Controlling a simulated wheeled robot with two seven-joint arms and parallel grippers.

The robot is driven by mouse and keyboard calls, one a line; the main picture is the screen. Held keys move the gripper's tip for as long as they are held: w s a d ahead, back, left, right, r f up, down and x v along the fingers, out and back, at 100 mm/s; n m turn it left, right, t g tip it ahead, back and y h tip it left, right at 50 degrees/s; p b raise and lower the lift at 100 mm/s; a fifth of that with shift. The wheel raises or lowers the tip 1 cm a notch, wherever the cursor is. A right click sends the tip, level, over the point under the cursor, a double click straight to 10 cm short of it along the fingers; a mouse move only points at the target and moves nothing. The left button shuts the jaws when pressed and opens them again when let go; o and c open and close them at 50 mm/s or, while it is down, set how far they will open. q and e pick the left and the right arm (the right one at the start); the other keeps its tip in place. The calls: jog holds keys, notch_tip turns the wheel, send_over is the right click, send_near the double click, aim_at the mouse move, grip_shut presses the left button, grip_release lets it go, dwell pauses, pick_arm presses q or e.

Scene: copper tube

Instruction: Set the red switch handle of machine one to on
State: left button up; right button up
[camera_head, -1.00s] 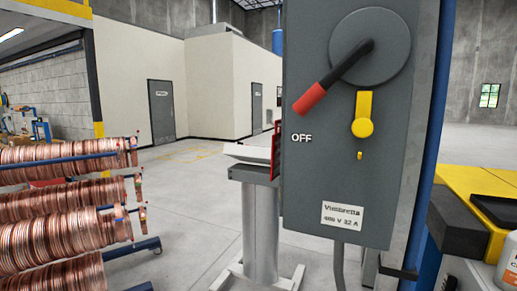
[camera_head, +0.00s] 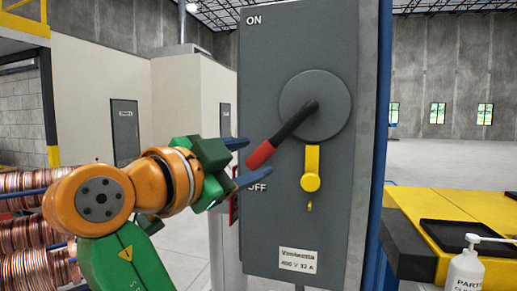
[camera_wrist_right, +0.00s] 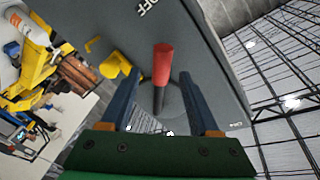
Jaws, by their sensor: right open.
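The switch handle (camera_head: 283,134) has a black lever and a red grip, and points down-left from a round grey dial (camera_head: 327,101) on the grey switch box (camera_head: 335,215). Its red end is near the OFF label; ON is at the top left. My right gripper (camera_head: 241,162) is open just left of the red grip in the head view. In the right wrist view the red grip (camera_wrist_right: 162,62) stands between and beyond the two open blue fingers (camera_wrist_right: 155,97), apart from both. My left gripper is out of view.
A yellow latch (camera_head: 312,168) hangs below the dial, close to the handle. Copper coils (camera_head: 30,262) are on a rack at left. A yellow bench (camera_head: 465,208) with a black tray and a white pump bottle (camera_head: 465,270) is at right.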

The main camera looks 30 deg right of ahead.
aim_at(257, 156)
jog(key=p+x, duration=0.1)
jog(key=x, duration=0.4)
jog(key=shift+w+f, duration=0.15)
jog(key=shift+w, duration=0.1)
jog(key=shift+s+a, duration=0.15)
jog(key=shift+c, duration=0.3)
jog(key=shift+a, duration=0.15)
grip_shut()
dwell(0.4)
